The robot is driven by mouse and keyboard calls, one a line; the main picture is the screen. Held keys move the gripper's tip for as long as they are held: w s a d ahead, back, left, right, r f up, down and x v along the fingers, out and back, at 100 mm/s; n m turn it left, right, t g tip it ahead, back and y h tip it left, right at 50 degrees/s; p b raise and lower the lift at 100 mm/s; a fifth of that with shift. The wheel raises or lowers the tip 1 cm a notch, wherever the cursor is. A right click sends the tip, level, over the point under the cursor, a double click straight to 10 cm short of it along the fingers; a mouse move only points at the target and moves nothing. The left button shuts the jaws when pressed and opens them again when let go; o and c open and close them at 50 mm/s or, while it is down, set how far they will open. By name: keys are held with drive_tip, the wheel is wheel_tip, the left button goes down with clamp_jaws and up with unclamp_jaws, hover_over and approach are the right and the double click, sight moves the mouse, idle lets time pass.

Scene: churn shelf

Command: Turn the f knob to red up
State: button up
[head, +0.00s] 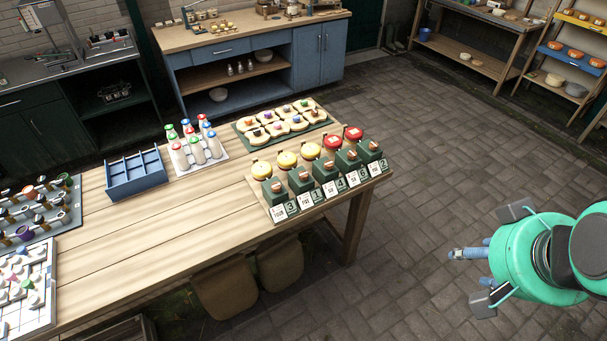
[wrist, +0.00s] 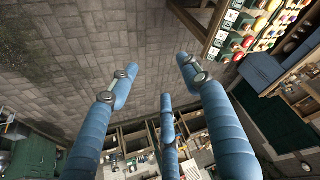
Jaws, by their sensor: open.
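A row of several green boxes with small brownish knobs (head: 325,170) stands on a board at the right end of the wooden table in the head view. White cards with dark marks face the front edge; the lettering is too small to tell which knob is f. Behind the boxes are three yellow round pieces (head: 287,160) and two red ones (head: 333,141). The row also shows at the upper right of the wrist view (wrist: 233,22). My gripper (head: 472,256) is open and empty over the paved floor, right of the table and well apart from it. Its blue fingers (wrist: 160,80) are spread in the wrist view.
The wooden table (head: 150,235) also bears a blue divided tray (head: 135,175), white bottles (head: 197,148) and a board of topped slices (head: 282,117). Two stools (head: 225,287) stand under its front edge. Paved floor (head: 430,160) is clear between the table and my gripper.

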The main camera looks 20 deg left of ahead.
drive_tip(key=shift+r, duration=0.1)
drive_tip(key=w+a+r+m+g+p, duration=0.15)
drive_tip(key=w+a, duration=0.25)
drive_tip(key=w, duration=0.4)
drive_tip(key=w+a+r+p, duration=0.3)
drive_tip(key=w, duration=0.4)
drive_tip(key=w+a+r+g+p, duration=0.15)
drive_tip(key=w+a, duration=0.25)
drive_tip(key=w, duration=0.4)
drive_tip(key=m+g+p, duration=0.3)
drive_tip(key=p, duration=0.6)
hover_over(303, 174)
wheel_tip(303, 174, down, 25)
drive_tip(key=shift+r, duration=0.1)
wheel_tip(303, 174, down, 14)
drive_tip(key=shift+r+p, duration=0.1)
drive_tip(key=shift+p, duration=0.85)
